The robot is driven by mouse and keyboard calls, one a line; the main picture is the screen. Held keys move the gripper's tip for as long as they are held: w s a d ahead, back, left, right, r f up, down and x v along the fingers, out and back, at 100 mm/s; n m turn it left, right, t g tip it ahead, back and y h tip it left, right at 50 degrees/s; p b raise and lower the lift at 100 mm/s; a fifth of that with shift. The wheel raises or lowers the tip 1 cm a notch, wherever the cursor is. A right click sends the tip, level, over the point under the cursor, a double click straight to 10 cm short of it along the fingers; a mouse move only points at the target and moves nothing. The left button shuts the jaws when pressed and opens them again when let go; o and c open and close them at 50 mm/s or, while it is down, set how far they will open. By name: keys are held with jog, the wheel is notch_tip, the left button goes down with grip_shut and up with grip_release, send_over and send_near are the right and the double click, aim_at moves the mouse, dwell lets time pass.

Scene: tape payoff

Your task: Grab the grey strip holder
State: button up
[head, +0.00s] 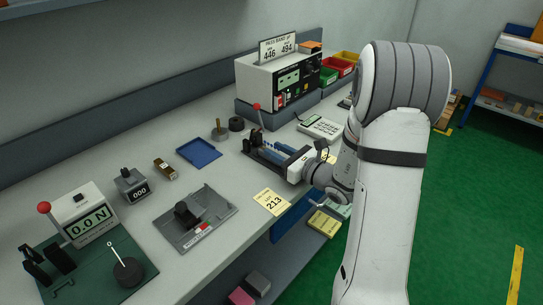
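My gripper (291,165) is low over the bench, right of the middle, beside a dark fixture (262,153) with a red-knobbed lever and blue strip-like parts. The gripper's fingers are too small and partly hidden, so I cannot tell whether they are open or shut, or touching the fixture. I cannot tell for certain which thing is the grey strip holder. A flat grey plate (213,209) with a black block and a small red-and-white part lies on the bench, left of my gripper and apart from it.
A yellow card marked 213 (271,202) lies at the bench's front edge. A blue tray (199,153), a counter marked 000 (132,186) and a force gauge (85,215) stand left. A display box (279,79), keypad (320,127) and coloured bins (337,68) are behind.

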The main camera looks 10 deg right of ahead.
jog(key=shift+c, duration=0.2)
grip_shut()
dwell(0.3)
